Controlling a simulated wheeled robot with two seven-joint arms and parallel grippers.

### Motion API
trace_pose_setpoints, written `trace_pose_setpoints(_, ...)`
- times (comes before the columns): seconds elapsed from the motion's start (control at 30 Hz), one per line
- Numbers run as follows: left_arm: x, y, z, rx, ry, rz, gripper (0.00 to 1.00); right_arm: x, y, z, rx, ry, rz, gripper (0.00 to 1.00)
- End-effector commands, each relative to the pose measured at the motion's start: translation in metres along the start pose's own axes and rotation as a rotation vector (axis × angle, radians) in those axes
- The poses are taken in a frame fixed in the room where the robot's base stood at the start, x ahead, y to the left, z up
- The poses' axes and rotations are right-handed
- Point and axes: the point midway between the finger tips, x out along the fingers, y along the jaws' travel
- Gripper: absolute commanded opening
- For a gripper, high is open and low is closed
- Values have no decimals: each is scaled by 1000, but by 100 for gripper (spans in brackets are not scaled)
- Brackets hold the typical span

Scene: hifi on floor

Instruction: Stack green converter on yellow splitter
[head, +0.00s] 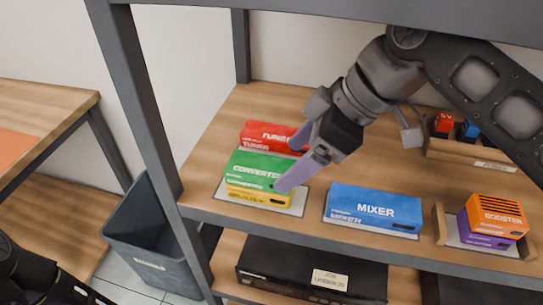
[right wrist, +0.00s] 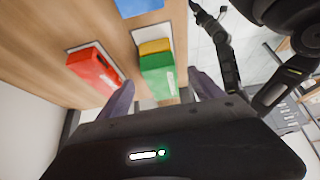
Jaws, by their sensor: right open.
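The green converter (head: 262,167) rests on top of the yellow splitter (head: 258,197), whose front shows below it. The yellow splitter stands on a white pad (head: 232,189) on the upper shelf. My right gripper (head: 287,167) is open and empty at the right end of the green converter. In the right wrist view its fingers lie to either side of the near end of the green converter (right wrist: 158,76), with the yellow splitter (right wrist: 154,47) showing beyond. Whether a finger touches the converter is unclear.
The red tuner (head: 270,133) stands close behind the converter. The blue mixer (head: 373,207) is to the right, then an orange booster (head: 497,211) on a purple box in a wooden holder. A shelf post (head: 140,95) stands at left. Bare shelf lies behind the mixer.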

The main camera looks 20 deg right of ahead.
Motion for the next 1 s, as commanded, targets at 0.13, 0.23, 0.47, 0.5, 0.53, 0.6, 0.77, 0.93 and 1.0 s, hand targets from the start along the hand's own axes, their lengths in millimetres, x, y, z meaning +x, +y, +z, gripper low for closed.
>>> trace_pose_setpoints(0.13,-13,5,0,0,0,0,76,-26,-1,28,2,4,2,76)
trace_pose_setpoints(0.23,-30,12,0,0,0,0,76,-38,-1,44,2,2,0,76)
trace_pose_setpoints(0.47,-46,18,0,-2,0,1,76,-47,-1,70,1,1,0,76)
trace_pose_setpoints(0.5,-46,18,0,-2,0,1,76,-47,-1,72,0,1,0,76)
trace_pose_setpoints(0.53,-47,18,0,-2,0,1,76,-46,-1,73,-1,0,0,76)
trace_pose_setpoints(0.6,-46,18,0,-2,0,1,76,-46,-1,75,-1,0,-1,76)
trace_pose_setpoints(0.77,-45,18,0,-2,0,1,76,-45,-1,75,-1,0,-1,76)
trace_pose_setpoints(0.93,-45,18,0,-2,0,1,76,-45,-1,75,-1,0,0,76)
trace_pose_setpoints(1.0,-45,18,0,-2,0,1,76,-45,-1,75,-1,0,0,76)
